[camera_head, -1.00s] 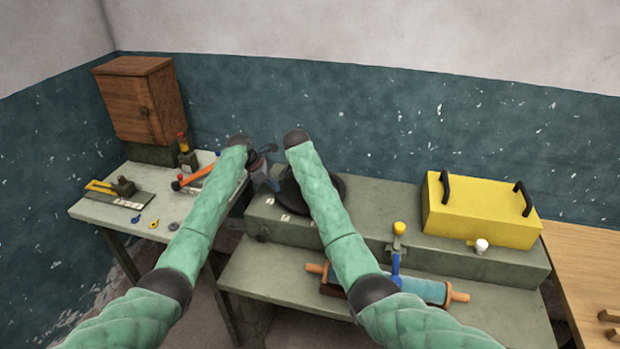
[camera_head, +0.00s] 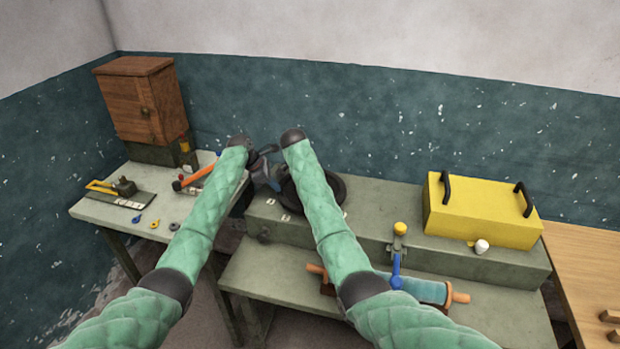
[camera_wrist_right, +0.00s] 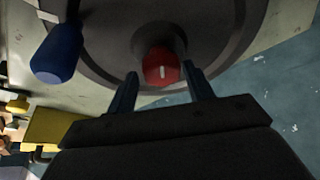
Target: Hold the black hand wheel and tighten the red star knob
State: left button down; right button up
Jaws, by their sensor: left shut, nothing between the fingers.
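The black hand wheel (camera_head: 334,186) lies on the green-grey bench block, partly hidden by my right forearm. In the right wrist view it is a broad dark disc (camera_wrist_right: 100,45) with the red star knob (camera_wrist_right: 160,67) at its hub. The knob has a white mark. My right gripper (camera_wrist_right: 161,75) is open, its fingertips on either side of the knob; contact cannot be told. A dark blue rounded handle (camera_wrist_right: 57,54) shows at the wheel's rim. My left gripper (camera_head: 269,175) is shut and empty beside the wheel's left edge.
A yellow box (camera_head: 480,210) with black handles stands right of the wheel. A blue-handled clamp (camera_head: 397,258) and a blue roller (camera_head: 425,290) are in front. The left table (camera_head: 105,208) carries tools, beside a wooden cabinet (camera_head: 140,98).

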pick_arm(q)
jog(key=shift+s+f, duration=0.25)
jog(key=shift+f, duration=0.35)
pick_arm(e)
jog(key=shift+o, duration=0.9)
pick_arm(q)
jog(key=shift+a, duration=0.1)
pick_arm(e)
jog(key=shift+a+r, duration=0.1)
jog(key=shift+r, duration=0.05)
jog(key=v, duration=1.2)
jog(key=shift+s, duration=0.15)
pick_arm(q)
jog(key=shift+r, duration=0.1)
jog(key=r+p, duration=0.2)
jog(key=shift+w+r+p, duration=0.2)
jog(key=shift+w+p, duration=0.05)
jog(key=shift+p, duration=0.15)
notch_tip(320, 180, up, 6)
jog(key=p, duration=0.5)
jog(key=shift+p, duration=0.4)
pick_arm(e)
notch_tip(320, 180, up, 8)
